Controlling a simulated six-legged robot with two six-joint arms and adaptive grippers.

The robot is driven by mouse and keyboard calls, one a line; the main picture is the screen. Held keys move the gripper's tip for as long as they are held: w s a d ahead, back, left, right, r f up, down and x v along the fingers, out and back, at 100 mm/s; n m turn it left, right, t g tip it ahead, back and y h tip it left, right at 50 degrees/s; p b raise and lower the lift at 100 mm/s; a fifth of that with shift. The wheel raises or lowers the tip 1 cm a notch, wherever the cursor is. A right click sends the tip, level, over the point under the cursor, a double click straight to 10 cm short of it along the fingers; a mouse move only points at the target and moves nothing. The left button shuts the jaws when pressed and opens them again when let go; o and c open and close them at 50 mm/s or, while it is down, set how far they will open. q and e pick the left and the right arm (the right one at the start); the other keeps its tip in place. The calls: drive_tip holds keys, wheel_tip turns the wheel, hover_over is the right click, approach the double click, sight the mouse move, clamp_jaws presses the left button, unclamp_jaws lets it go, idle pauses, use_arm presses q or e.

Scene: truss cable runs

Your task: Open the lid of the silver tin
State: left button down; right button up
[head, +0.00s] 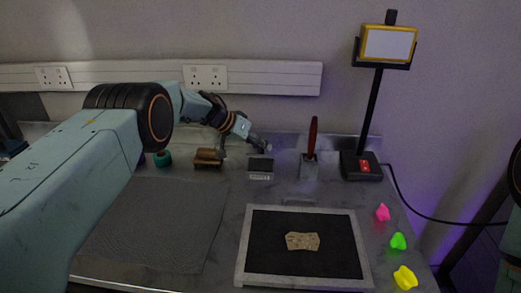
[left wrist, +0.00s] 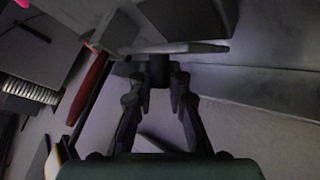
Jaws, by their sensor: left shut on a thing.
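The silver tin (head: 260,174) is a small box with a pale label on its front and a dark top face. It stands on the bench behind the black mat. My left gripper (head: 260,146) reaches in from the left and is just behind and above the tin's back edge. In the left wrist view, the fingers (left wrist: 158,88) are shut on a dark narrow piece, with a thin light-grey plate (left wrist: 180,48) across it. This may be the tin's lid, but I cannot tell how far it is raised. My right gripper is out of view.
A red-handled tool (head: 313,135) stands close right of the tin, and a black lamp stand (head: 373,120) is beyond it. A brown block (head: 208,157) and teal roll (head: 163,158) are left. A framed black mat (head: 270,262) and coloured pieces (head: 398,242) lie in front.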

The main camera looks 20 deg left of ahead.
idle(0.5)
use_arm(q)
drive_tip(key=c, duration=1.3)
unclamp_jaws()
drive_tip(key=shift+w+d, duration=0.1)
drive_tip(key=shift+o, duration=0.2)
drive_tip(key=v, duration=1.2)
drive_tip(key=shift+c, duration=0.2)
